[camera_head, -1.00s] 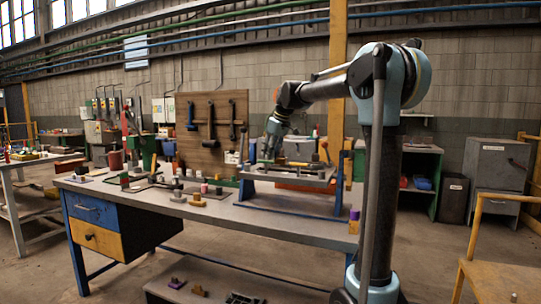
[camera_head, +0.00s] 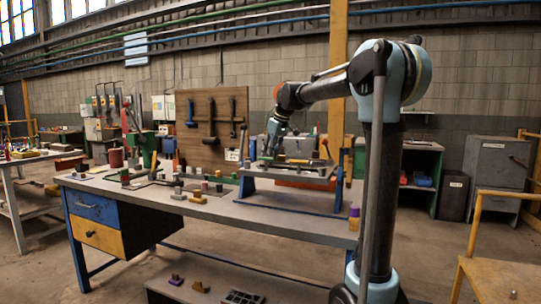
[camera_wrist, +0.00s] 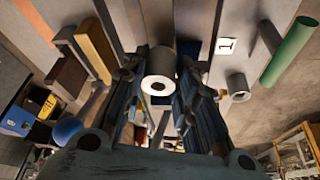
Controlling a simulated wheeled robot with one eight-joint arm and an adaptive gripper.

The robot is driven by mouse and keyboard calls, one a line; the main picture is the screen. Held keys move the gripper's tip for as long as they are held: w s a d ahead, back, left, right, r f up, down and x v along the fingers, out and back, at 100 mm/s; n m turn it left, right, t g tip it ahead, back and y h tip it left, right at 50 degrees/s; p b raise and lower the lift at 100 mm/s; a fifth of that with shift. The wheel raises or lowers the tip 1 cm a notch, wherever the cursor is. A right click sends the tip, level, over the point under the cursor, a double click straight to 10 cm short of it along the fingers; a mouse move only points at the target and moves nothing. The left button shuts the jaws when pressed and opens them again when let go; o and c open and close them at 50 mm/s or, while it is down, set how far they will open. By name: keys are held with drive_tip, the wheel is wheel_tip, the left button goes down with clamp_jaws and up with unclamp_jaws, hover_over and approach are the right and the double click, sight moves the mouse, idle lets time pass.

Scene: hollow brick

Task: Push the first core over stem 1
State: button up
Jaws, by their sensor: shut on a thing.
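My gripper (camera_wrist: 157,100) is shut on a grey cylindrical core (camera_wrist: 160,62) with a pale ring and a dark hole at its near end. The core lies between the two fingers in the wrist view. A white plate marked "1" (camera_wrist: 227,46) is just right of it. I cannot make out stem 1 or tell whether the core is around it. In the head view my gripper (camera_head: 269,154) is at the raised fixture (camera_head: 290,175) on the bench; the core is too small to make out there.
A hollow grey cylinder (camera_wrist: 238,87) and a green bar (camera_wrist: 288,52) are right of the gripper in the wrist view. A yellow bar (camera_wrist: 94,50) is to the left. The bench (camera_head: 235,211) carries several small parts left of the fixture.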

drive_tip(key=shift+f, duration=0.75)
drive_tip(key=o, duration=1.1)
drive_tip(key=v, duration=1.2)
